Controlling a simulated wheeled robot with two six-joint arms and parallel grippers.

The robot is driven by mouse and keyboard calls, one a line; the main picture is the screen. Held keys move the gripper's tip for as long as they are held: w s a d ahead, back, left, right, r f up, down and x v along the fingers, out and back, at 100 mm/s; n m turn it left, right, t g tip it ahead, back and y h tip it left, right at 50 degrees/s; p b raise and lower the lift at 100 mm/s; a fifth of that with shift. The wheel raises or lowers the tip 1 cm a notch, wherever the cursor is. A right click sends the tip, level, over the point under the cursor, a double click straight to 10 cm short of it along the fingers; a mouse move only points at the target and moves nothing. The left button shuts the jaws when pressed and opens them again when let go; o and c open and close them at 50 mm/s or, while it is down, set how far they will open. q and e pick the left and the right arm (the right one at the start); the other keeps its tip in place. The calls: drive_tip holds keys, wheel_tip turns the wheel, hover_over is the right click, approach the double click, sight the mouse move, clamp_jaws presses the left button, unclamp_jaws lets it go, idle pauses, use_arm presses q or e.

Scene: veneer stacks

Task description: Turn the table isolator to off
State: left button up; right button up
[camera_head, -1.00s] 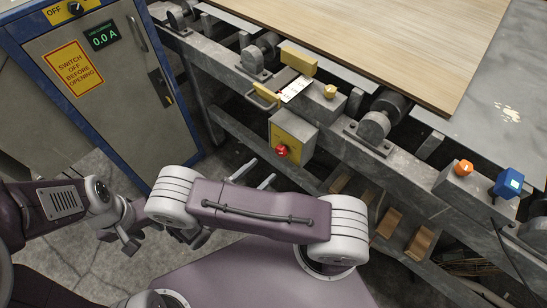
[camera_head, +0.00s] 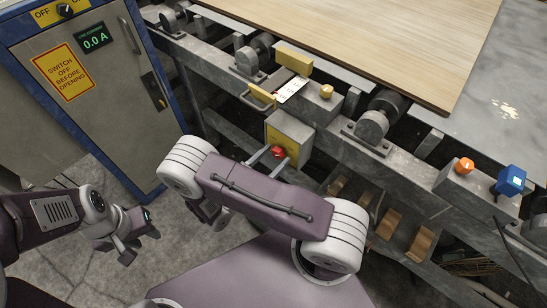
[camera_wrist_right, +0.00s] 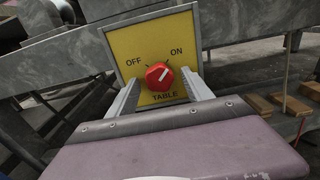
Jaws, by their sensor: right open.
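The table isolator is a red knob (camera_head: 278,152) on a yellow-faced grey box (camera_head: 290,133) below the table's side rail. In the right wrist view the knob (camera_wrist_right: 159,76) has a white mark pointing up and right, towards ON; the plate (camera_wrist_right: 150,45) reads OFF, ON and TABLE. My right gripper (camera_wrist_right: 160,90) is open, one finger on each side of the knob in that view; I cannot tell whether they touch it. In the head view its fingertips (camera_head: 269,155) are at the knob. My left gripper (camera_head: 142,245) is open and empty above the floor at lower left.
A blue-framed cabinet (camera_head: 110,110) with its own OFF switch (camera_head: 65,10) stands at left. Orange (camera_head: 464,165) and blue (camera_head: 511,181) controls sit at right. Wood blocks (camera_head: 389,222) lie below.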

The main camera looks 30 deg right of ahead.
clamp_jaws()
drive_tip(key=n+p, duration=0.2)
drive_tip(key=n, duration=0.1)
drive_tip(key=shift+r+p, duration=0.2)
drive_tip(key=shift+p, duration=0.2)
drive_tip(key=n+p, duration=0.2)
drive_tip(key=n, duration=0.3)
drive_tip(key=shift+s, duration=0.1)
drive_tip(key=n+p, duration=0.1)
drive_tip(key=n, duration=0.3)
drive_tip(key=shift+n, duration=0.3)
drive_tip(key=n+p, duration=0.1)
drive_tip(key=n, duration=0.4)
drive_tip(key=shift+n, duration=0.3)
